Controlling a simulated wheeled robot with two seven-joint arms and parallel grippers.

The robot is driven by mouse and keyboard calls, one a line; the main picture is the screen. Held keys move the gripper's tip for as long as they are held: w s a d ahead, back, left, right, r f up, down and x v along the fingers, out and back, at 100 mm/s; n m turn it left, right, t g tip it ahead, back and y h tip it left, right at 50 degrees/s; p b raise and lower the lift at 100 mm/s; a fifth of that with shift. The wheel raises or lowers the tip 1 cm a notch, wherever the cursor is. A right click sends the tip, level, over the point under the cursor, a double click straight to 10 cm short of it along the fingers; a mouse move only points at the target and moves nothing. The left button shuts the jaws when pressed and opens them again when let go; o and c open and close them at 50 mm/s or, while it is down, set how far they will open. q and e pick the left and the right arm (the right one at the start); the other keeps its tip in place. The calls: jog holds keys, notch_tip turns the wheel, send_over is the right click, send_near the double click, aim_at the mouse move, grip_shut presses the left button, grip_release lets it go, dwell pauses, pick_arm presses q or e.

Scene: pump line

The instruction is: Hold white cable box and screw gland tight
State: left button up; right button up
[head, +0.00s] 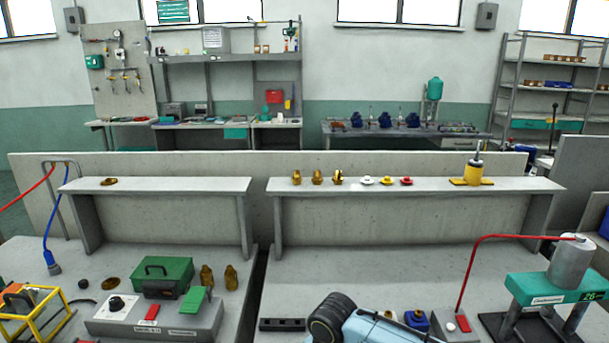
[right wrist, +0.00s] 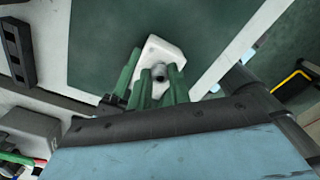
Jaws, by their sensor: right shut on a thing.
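The fingers cover parts of the box, and the gland's thread is hidden. In the head view only a blue and black link of my arm shows at the bottom; box, gland and both grippers are out of that view.
A raised shelf (head: 415,187) holds brass fittings (head: 317,177), small white and red parts, and a yellow tool (head: 474,173). A green toolbox (head: 163,271) and grey control box (head: 158,318) stand left. A green stand (head: 556,288) is right.

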jog(key=shift+c, duration=0.4)
jog(key=shift+c, duration=0.8)
